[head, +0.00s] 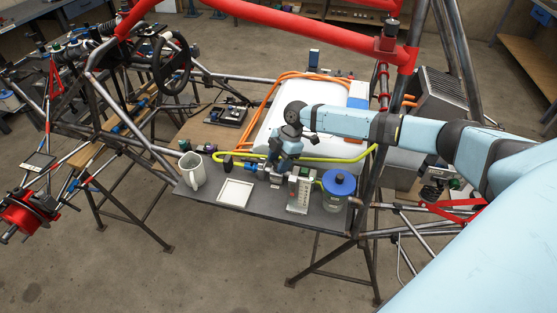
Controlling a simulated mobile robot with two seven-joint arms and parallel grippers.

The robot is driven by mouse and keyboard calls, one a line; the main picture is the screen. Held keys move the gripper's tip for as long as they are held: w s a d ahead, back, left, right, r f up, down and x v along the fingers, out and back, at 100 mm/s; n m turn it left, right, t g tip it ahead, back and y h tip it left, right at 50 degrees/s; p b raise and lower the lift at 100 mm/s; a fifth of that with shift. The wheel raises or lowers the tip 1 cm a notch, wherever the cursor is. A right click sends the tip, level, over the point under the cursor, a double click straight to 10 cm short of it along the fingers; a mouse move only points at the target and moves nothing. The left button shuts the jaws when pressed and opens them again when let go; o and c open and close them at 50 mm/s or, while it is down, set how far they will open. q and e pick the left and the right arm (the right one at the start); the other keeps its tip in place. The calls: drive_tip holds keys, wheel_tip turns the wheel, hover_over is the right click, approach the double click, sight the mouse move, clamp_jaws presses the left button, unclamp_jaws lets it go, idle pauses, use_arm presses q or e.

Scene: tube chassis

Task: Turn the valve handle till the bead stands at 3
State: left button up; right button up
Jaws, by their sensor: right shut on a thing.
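My right gripper (276,172) points down at the small valve fittings on the grey shelf, left of the gauge. It is shut on the valve handle, which its fingers and wrist mostly hide. An upright pale gauge (299,192) with a green part near its top stands just right of the gripper. The bead and the numbers on it are too small to read. My left gripper is not in view.
A blue-lidded clear jar (338,192) stands right of the gauge. A white square tray (236,191) and a pale mug (191,172) are to the left. A yellow hose (335,158) runs behind the gripper. Red and steel chassis tubes (300,27) surround the shelf.

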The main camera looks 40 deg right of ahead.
drive_tip(key=o, duration=0.9)
drive_tip(key=b+v, duration=0.2)
drive_tip(key=v, duration=1.2)
drive_tip(key=shift+f, duration=0.1)
